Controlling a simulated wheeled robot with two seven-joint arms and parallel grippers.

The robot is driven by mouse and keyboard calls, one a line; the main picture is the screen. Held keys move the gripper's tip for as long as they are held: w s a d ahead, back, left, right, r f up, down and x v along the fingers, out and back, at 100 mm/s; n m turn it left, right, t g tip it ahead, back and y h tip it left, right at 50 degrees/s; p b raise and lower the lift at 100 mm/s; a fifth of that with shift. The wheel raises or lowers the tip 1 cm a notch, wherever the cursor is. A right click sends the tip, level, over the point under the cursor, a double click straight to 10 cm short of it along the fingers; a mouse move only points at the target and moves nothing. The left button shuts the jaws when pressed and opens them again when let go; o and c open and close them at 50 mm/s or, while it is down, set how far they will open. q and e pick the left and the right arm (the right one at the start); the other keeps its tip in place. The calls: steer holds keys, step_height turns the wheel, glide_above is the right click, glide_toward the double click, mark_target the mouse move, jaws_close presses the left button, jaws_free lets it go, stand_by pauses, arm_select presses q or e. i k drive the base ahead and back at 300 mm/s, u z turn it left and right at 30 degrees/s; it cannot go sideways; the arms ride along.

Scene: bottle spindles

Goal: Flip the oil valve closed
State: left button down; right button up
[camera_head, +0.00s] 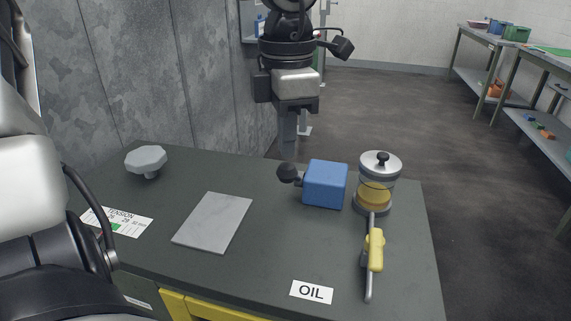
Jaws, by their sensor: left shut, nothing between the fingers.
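The oil valve's yellow handle (376,250) lies in line with the thin metal pipe (368,285) on the right part of the dark table. The pipe runs toward the front from a clear oil cup (376,192) with a metal lid and black knob, holding yellow oil. A white OIL label (311,291) lies left of the pipe's end. My left gripper (287,140) points down near the table's back edge, shut and empty. In the picture it is just above the black ball knob of the blue box, well apart from the valve. My right gripper is out of view.
A blue box (325,184) with a black ball knob (289,173) stands left of the oil cup. A grey octagonal knob (146,160), a TENSION label (118,221) and a flat grey plate (213,222) are on the left. The table between plate and valve is mostly clear.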

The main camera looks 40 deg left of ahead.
mark_target(374, 244)
steer(key=k, duration=1)
